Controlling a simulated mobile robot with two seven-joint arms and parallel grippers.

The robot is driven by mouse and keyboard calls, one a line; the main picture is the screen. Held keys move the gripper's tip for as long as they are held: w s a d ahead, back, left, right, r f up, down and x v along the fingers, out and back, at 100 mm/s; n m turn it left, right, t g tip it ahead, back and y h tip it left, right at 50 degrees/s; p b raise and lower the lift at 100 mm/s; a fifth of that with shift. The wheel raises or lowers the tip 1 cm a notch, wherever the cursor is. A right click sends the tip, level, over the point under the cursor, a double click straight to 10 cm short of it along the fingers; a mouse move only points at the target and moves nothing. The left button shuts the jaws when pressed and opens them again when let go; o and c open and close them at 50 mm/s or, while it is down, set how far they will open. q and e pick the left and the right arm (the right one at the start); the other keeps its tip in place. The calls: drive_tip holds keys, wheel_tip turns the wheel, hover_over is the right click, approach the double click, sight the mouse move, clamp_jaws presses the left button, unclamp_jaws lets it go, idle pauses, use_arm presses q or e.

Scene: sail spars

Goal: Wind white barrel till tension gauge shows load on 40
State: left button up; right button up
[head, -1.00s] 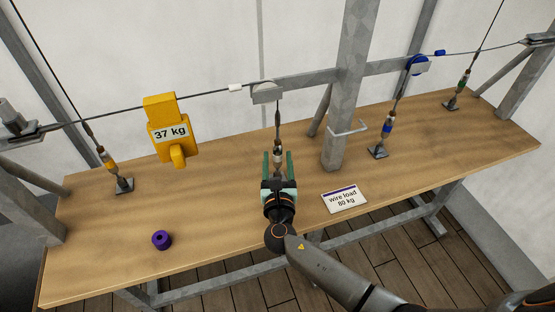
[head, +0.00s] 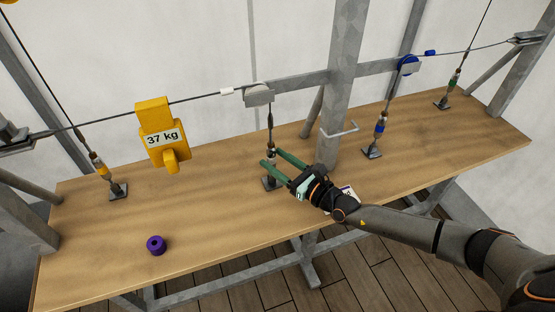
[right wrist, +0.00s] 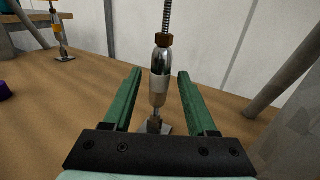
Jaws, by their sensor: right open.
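The white-banded barrel (right wrist: 158,92) stands upright in the right wrist view, with brown collars and a threaded rod above. In the head view its fitting (head: 270,122) hangs below the middle pulley, its lower part by the fingers. My right gripper (head: 272,158) comes in from the right, its green fingers open. In the right wrist view the fingers (right wrist: 159,74) lie either side of the barrel, with gaps on both sides. The yellow tension gauge (head: 162,140) hangs on the wire at the left and reads 37 kg. My left gripper is out of view.
A steel post (head: 340,90) with a hook stands just right of the barrel. A blue-banded fitting (head: 380,128), a green one (head: 451,84) and a yellow one (head: 101,168) stand apart. A purple spool (head: 156,245) lies at front left. A card (head: 349,190) is mostly hidden by my arm.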

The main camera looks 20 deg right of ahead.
drive_tip(key=n+g+y, duration=0.1)
drive_tip(key=y, duration=0.1)
drive_tip(key=shift+d+n+g+y, duration=0.15)
drive_tip(key=shift+n+g+y, duration=0.15)
drive_tip(key=shift+n, duration=0.1)
drive_tip(key=shift+w+f+b, duration=0.1)
drive_tip(key=shift+f+b, duration=0.25)
drive_tip(key=shift+b, duration=0.35)
clamp_jaws()
drive_tip(key=shift+a+m+t+h, duration=0.2)
drive_tip(key=shift+m+t+h, duration=0.3)
drive_tip(key=shift+h, duration=0.25)
drive_tip(key=shift+a+m+t+h, duration=0.15)
drive_tip(key=shift+m+t+h, duration=0.25)
drive_tip(key=shift+m+h, duration=0.3)
drive_tip(key=shift+s+a+m+t+h, duration=0.15)
drive_tip(key=shift+m+t+h, duration=0.2)
drive_tip(key=shift+m+h, duration=0.5)
drive_tip(key=shift+s+a+m+t+h, duration=0.1)
drive_tip(key=shift+m+t+h, duration=0.3)
drive_tip(key=shift+h, duration=0.7)
